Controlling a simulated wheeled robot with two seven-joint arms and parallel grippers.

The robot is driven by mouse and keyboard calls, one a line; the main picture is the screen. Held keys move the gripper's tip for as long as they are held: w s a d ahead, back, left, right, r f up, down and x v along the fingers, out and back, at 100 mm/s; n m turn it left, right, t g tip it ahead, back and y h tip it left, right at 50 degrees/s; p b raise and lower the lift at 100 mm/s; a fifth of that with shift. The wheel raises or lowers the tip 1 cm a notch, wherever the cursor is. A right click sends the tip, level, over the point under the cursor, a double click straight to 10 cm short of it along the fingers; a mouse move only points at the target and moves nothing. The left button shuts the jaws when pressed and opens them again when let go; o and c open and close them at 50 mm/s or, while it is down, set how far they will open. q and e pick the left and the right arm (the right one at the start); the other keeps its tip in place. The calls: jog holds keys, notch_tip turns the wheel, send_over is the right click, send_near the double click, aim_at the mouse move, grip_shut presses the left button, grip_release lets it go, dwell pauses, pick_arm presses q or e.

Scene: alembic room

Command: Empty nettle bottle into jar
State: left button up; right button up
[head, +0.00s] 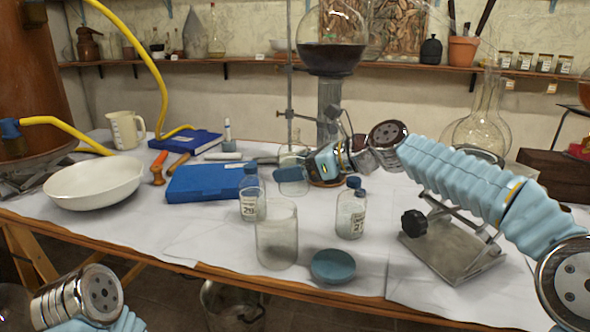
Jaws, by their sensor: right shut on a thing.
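A clear, open-topped glass jar (277,240) stands near the front of the table. A capped bottle (249,205) with a white label stands behind it to the left. Another blue-capped, labelled bottle (351,213) stands to its right. The labels are too small to read for a name. My right gripper (302,166) is behind the jar and between these bottles, shut on a small clear glass bottle (293,184). Its fingers and part of the held bottle are hard to make out, and I cannot tell its tilt. My left arm shows at the lower left, its gripper out of view.
A blue round dish (333,266) lies right of the jar. Blue books (210,182), a white bowl (95,184) and a mug (126,130) are to the left. A metal lab jack (452,245) and a large flask (481,128) are to the right. A stand holds a dark-filled flask (331,58) behind.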

aim_at(301, 147)
jog(key=shift+w+f, duration=0.15)
jog(key=shift+f, duration=0.55)
jog(key=shift+f+n+t, duration=0.25)
jog(key=shift+n+t, duration=0.25)
jog(key=shift+n, duration=0.3)
jog(key=shift+n+t+h, duration=0.4)
jog(key=shift+n, duration=0.2)
jog(key=n+t, duration=0.1)
jog(key=w+n, duration=0.1)
jog(key=shift+d+r+n+t, duration=0.1)
jog(key=shift+d+n+t, duration=0.2)
jog(key=shift+d+t, duration=0.1)
jog(key=shift+w+r+n+t+h, duration=0.2)
jog(key=shift+r+n+t+h, duration=0.15)
jog(key=shift+n, duration=0.45)
jog(key=n+t, duration=0.1)
jog(key=r+n+t, duration=0.1)
jog(key=n, duration=0.1)
jog(key=shift+w+r+n, duration=0.1)
jog(key=shift+r+n, duration=0.15)
jog(key=shift+n, duration=0.05)
jog(key=shift+d, duration=0.1)
jog(key=shift+d+r+n+t+b, duration=0.25)
jog(key=shift+r+n+b, duration=0.05)
jog(key=shift+r+n, duration=0.2)
